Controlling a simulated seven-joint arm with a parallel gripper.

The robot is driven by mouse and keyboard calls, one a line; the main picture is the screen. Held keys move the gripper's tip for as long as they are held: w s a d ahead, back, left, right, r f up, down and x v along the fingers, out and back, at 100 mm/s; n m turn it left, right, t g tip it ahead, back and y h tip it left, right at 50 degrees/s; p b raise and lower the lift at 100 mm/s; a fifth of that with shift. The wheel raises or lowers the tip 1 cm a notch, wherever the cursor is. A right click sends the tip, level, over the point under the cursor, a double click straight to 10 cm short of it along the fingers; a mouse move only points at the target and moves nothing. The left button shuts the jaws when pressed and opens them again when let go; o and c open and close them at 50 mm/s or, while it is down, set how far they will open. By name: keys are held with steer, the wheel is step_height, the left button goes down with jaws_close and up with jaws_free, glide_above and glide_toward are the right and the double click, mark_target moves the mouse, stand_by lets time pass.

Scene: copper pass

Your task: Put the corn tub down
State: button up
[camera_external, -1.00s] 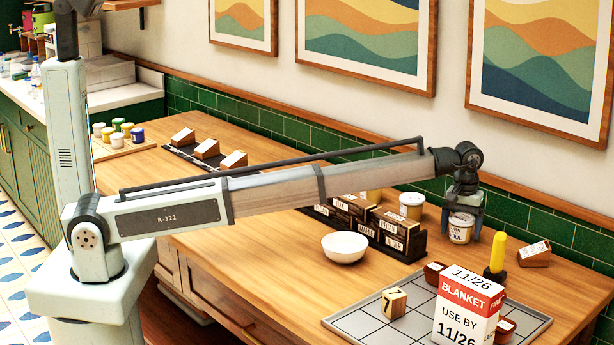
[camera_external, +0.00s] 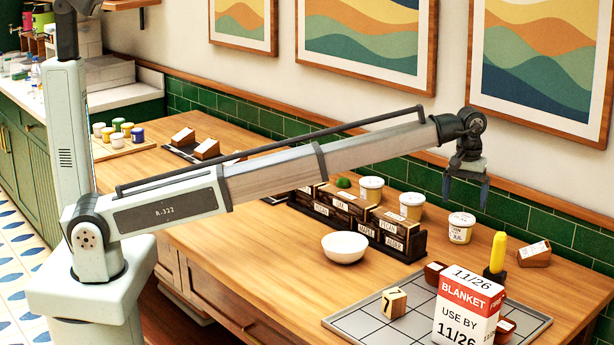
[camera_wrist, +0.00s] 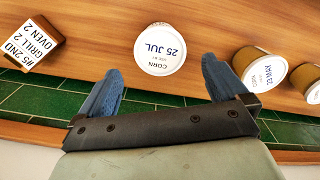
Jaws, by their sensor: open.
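The corn tub (camera_external: 460,228) is a white tub with a printed label, standing upright on the wooden counter near the green tiled wall. In the wrist view its white lid (camera_wrist: 160,49) reads "CORN 25 JUL". My gripper (camera_external: 467,190) is above the tub, apart from it, with its blue fingers spread and nothing between them. In the wrist view the open fingers (camera_wrist: 160,85) are nearer the wall than the tub, and the tub is clear of both.
Two similar tubs (camera_external: 411,206) (camera_external: 371,189) stand left of the corn tub, behind a dark labelled box rack (camera_external: 398,240). A yellow item in a dark holder (camera_external: 497,254) and a wooden block (camera_external: 534,254) are to the right. A white bowl (camera_external: 345,247) and grey tray (camera_external: 350,321) are nearer.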

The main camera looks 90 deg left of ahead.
steer(key=shift+r, duration=1.45)
